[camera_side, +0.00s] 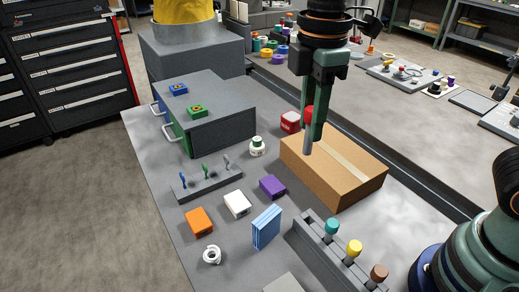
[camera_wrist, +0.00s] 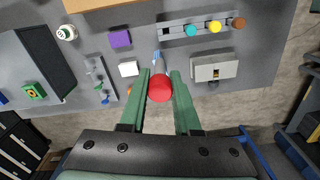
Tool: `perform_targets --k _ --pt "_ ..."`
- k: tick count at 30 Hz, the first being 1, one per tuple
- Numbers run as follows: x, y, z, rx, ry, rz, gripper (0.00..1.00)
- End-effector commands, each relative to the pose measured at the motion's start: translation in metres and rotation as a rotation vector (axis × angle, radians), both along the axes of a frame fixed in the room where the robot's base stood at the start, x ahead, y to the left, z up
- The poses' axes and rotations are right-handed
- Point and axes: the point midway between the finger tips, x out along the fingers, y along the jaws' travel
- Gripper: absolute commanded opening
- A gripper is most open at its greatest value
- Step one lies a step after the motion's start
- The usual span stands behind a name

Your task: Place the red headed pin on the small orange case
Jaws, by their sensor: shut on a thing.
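My gripper (camera_side: 316,122) is shut on the red headed pin, whose red head (camera_side: 308,114) shows between the fingers, with its grey shaft (camera_side: 308,145) pointing down. In the side view the pin appears in front of the cardboard box and up in the air. The small orange case (camera_side: 199,221) lies on the grey table, left of and below the gripper in the picture. In the wrist view only a sliver of it (camera_wrist: 129,91) shows beside the left finger.
A white case (camera_side: 237,204) and a purple case (camera_side: 272,187) lie near the orange one. A white ring-shaped roll (camera_side: 212,254) and an upright blue item (camera_side: 266,227) stand close by. A rack (camera_side: 311,239) holds teal, yellow and brown headed pins. The cardboard box (camera_side: 346,165) lies behind.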

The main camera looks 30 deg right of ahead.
Motion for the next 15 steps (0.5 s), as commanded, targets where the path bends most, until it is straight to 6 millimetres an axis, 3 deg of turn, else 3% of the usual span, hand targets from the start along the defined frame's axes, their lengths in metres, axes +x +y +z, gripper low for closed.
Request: perform_targets --k 6,15 --pt "0.039 0.040 0.016 -0.001 0.001 0.002 0.00" --pt "0.082 0.096 0.025 -0.002 0.001 0.002 0.00"
